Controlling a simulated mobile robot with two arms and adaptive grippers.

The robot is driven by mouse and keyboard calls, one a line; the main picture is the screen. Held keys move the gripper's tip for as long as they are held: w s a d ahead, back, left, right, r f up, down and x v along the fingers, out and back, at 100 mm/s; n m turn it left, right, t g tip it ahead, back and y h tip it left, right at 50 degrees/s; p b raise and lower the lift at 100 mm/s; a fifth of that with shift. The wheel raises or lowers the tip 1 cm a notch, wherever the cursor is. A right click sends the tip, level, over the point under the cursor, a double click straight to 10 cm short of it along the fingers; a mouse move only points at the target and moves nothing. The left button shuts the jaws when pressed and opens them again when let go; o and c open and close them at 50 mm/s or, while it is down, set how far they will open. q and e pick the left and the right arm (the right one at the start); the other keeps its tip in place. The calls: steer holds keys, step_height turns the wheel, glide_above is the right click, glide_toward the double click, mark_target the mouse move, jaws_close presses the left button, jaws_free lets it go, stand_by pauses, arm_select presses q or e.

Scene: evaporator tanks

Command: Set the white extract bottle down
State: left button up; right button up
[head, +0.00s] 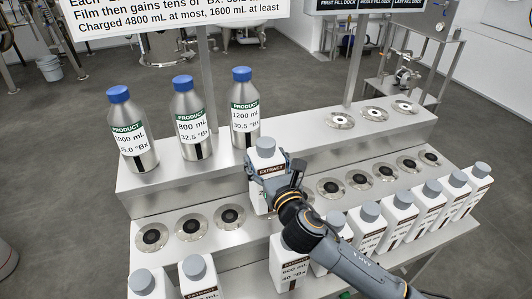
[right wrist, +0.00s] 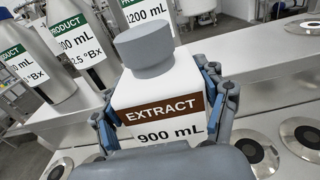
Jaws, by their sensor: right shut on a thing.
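My right gripper (head: 269,172) is shut on a white extract bottle (head: 266,149) with a grey cap. In the right wrist view the bottle (right wrist: 157,85) reads "900 mL", with a finger pad on each side. It looks about upright at the middle step (head: 258,228) of the steel rack, in the row of round docks between a dock (head: 229,216) on its left and a dock (head: 330,187) on its right. The gripper and arm hide part of its base, so I cannot tell whether it touches the step. My left gripper is not in view.
Three steel product bottles with blue caps stand on the upper step, the nearest one (head: 243,108) just behind the held bottle. Several white extract bottles (head: 293,262) line the lower front step, close under my right arm. Empty docks (head: 373,114) show at the upper right.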

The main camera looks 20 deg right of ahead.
steer(key=shift+f, duration=0.3)
steer(key=shift+f, duration=0.15)
steer(key=o, duration=1.8)
steer(key=shift+s+f, duration=0.1)
steer(key=shift+f, duration=0.1)
steer(key=shift+s+r, duration=0.1)
steer(key=shift+s+d+b, duration=0.15)
steer(key=shift+s+b, duration=0.3)
steer(key=shift+s, duration=2.5)
steer(key=shift+s+d+b, duration=0.1)
steer(key=shift+s+b, duration=0.3)
steer(key=shift+s, duration=2.55)
